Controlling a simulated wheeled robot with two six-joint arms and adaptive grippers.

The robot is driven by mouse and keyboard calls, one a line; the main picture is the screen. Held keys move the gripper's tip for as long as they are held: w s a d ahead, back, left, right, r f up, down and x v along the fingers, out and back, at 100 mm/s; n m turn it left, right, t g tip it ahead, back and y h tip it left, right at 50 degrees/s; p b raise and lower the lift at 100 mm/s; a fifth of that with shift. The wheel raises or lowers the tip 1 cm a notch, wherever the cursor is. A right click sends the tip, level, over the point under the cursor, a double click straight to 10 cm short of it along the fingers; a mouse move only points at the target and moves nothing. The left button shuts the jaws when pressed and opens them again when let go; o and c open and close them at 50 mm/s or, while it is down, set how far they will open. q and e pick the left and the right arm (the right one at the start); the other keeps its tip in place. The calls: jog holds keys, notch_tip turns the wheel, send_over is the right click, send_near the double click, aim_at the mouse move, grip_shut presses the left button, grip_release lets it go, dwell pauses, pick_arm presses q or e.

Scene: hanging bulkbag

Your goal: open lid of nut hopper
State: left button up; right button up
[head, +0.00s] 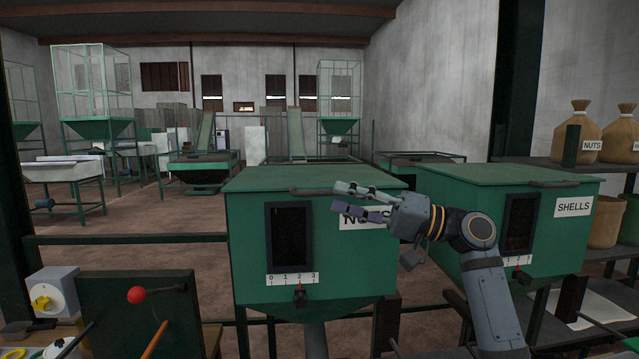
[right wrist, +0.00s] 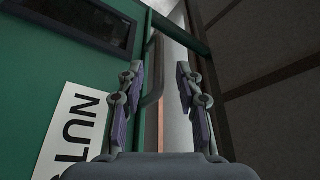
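The nut hopper is a green box (head: 247,235) with a dark window and a white NUTS label, which my right gripper partly hides in the head view. Its green lid (head: 300,178) lies flat and shut on top. A dark handle bar (head: 313,190) runs along the lid's front edge. My right gripper (head: 345,197) is at the hopper's upper front, close to the handle's right part. In the right wrist view its fingers (right wrist: 158,80) are apart, with a curved brownish bar (right wrist: 152,85), seemingly the handle, seen between them. Contact cannot be told. My left gripper is not in view.
A similar green SHELLS hopper (head: 555,235) stands to the right, its lid shut. A panel with a red-knobbed lever (head: 137,294) is at lower left. Sacks (head: 578,135) sit on a shelf at right. Space above the nut lid looks clear.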

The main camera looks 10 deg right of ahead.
aim_at(319, 193)
jog(key=p+x, duration=0.1)
jog(key=x, duration=0.4)
jog(key=shift+a+r+p, duration=0.15)
jog(key=shift+a+p, duration=0.05)
jog(key=shift+p, duration=0.15)
jog(key=shift+w+a, duration=0.1)
jog(key=shift+w, duration=0.1)
jog(key=shift+c, duration=0.5)
jog(key=shift+s, duration=0.1)
grip_shut()
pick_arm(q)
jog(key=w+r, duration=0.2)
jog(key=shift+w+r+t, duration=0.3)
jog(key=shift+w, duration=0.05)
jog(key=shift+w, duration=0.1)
